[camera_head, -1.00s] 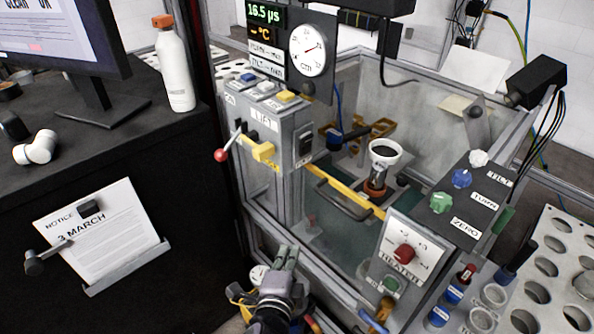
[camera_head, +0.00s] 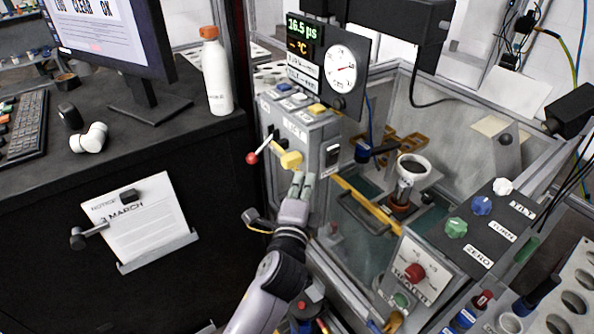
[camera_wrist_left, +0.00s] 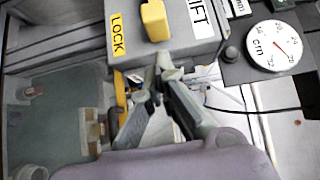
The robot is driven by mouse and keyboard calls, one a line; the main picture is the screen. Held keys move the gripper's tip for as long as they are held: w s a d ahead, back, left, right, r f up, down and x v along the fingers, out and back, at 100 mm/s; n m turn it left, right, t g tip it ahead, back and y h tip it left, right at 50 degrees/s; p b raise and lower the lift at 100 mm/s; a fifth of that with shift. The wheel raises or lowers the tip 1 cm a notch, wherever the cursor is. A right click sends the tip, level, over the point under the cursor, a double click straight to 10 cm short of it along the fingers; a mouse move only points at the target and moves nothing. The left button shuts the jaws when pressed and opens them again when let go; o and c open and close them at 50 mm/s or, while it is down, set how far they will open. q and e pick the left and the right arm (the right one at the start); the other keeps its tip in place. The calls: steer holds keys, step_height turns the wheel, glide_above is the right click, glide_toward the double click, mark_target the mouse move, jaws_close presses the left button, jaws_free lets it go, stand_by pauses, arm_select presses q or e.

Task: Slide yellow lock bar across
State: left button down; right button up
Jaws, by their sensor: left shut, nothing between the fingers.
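The yellow lock bar's knob (camera_head: 291,160) sticks out from the front of the grey control box (camera_head: 318,128). It also shows in the left wrist view (camera_wrist_left: 155,20), beside a yellow LOCK label (camera_wrist_left: 117,36). My left gripper (camera_head: 303,178) is shut and empty, with its fingertips just below and right of the knob in the head view. In the wrist view the fingertips (camera_wrist_left: 163,62) lie close below the knob; I cannot tell whether they touch it. My right gripper is not in view.
A red-tipped lever (camera_head: 252,158) sticks out left of the knob. A yellow rail (camera_head: 366,205) runs along the enclosure's front edge, right of my gripper. A white cup (camera_head: 413,167) stands inside. The black desk (camera_head: 60,225) is at left.

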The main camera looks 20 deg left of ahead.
mark_target(284, 166)
arm_select(q)
steer(key=shift+w+a+p, duration=0.3)
steer(key=shift+w+a, duration=0.45)
steer(key=shift+a, duration=0.35)
steer(key=w+a, duration=0.1)
steer(key=a, duration=0.1)
steer(key=w+a+p, duration=0.1)
steer(key=w, duration=0.1)
steer(key=shift+a, duration=0.35)
steer(key=shift+s+r, duration=0.1)
